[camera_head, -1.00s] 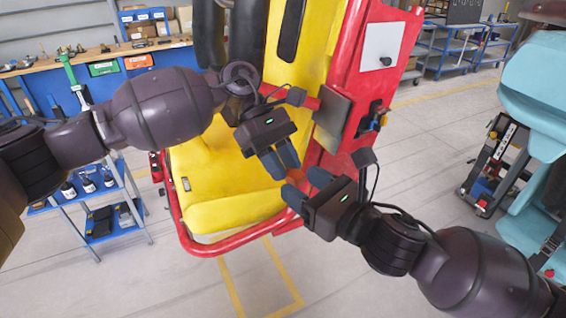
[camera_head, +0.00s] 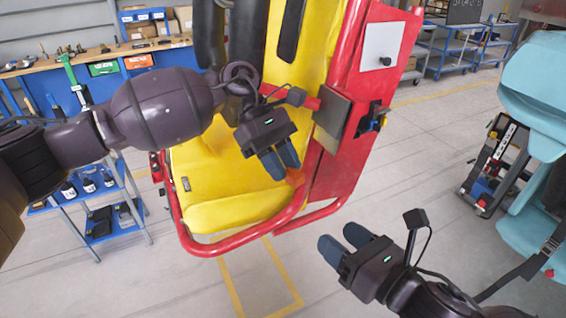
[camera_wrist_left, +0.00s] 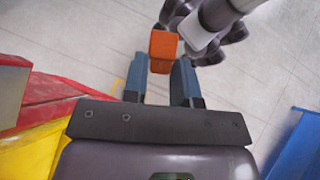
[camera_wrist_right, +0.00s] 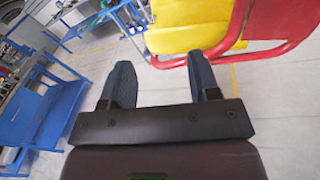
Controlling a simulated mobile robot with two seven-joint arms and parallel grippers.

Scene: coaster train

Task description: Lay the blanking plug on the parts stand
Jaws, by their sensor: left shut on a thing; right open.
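My left gripper (camera_head: 281,167) is in front of the yellow seat and the red frame. In the left wrist view its two blue fingers (camera_wrist_left: 160,82) are shut on an orange block (camera_wrist_left: 163,46), which looks like the blanking plug. The block sticks out past the fingertips; in the head view it hardly shows against the red frame. My right gripper (camera_head: 345,243) is open and empty over bare floor, lower right of the left one. In the right wrist view its fingers (camera_wrist_right: 160,85) stand wide apart. I cannot tell which thing is the parts stand.
The coaster car has a yellow seat (camera_head: 222,213) and a red rail (camera_head: 250,240). A blue shelf cart (camera_head: 88,208) with bottles stands at left, before a workbench (camera_head: 150,54). A teal car (camera_head: 540,100) stands at right. The floor in the front middle is clear.

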